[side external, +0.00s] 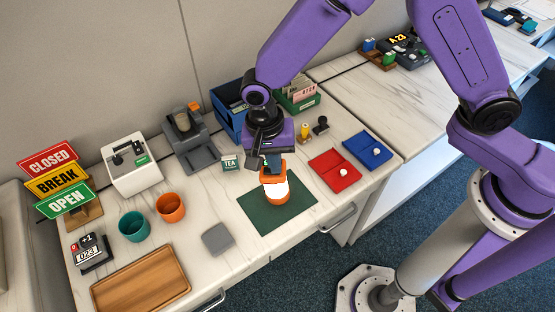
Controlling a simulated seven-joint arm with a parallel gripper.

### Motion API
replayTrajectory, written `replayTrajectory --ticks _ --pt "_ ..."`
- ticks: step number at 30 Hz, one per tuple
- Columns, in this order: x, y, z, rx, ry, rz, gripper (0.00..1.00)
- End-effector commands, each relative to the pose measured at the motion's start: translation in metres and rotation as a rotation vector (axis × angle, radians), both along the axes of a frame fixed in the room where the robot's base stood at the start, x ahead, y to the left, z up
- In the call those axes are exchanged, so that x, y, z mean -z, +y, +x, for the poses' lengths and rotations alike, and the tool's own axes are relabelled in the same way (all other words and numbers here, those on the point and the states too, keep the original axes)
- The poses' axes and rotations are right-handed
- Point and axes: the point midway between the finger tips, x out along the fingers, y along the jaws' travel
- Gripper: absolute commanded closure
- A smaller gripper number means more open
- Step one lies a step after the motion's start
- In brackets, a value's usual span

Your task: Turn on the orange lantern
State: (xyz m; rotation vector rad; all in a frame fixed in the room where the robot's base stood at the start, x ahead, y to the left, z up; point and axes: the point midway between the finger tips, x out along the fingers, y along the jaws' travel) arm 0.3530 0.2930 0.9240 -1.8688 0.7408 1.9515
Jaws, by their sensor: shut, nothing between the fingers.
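The orange lantern (277,192) stands upright on a dark green mat (296,206). Its middle section is bright white, with orange at the top and base. My gripper (271,167) points down right at the lantern's top, with its fingers shut and nothing between them. The fingertips overlap the lantern's top in this view, and I cannot tell whether they touch it. The gripper hides part of the lantern's top.
Red (335,171) and blue (367,151) trays lie right of the mat. A grey square (217,238), a TEA box (230,163), an orange cup (170,207) and a teal cup (133,226) are left. Blue (230,108) and green (298,104) bins stand behind.

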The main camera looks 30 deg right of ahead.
Motion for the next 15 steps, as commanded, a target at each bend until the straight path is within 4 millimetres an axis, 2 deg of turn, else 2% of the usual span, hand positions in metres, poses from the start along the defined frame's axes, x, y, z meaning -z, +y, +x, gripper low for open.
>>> replayTrajectory --ticks 4,8,15 --pt "0.003 -0.003 -0.001 0.001 0.005 -0.007 1.00" --pt "-0.003 -0.003 -0.001 0.001 0.003 -0.005 1.00" --pt "-0.039 -0.005 -0.003 0.001 -0.003 0.003 1.00"
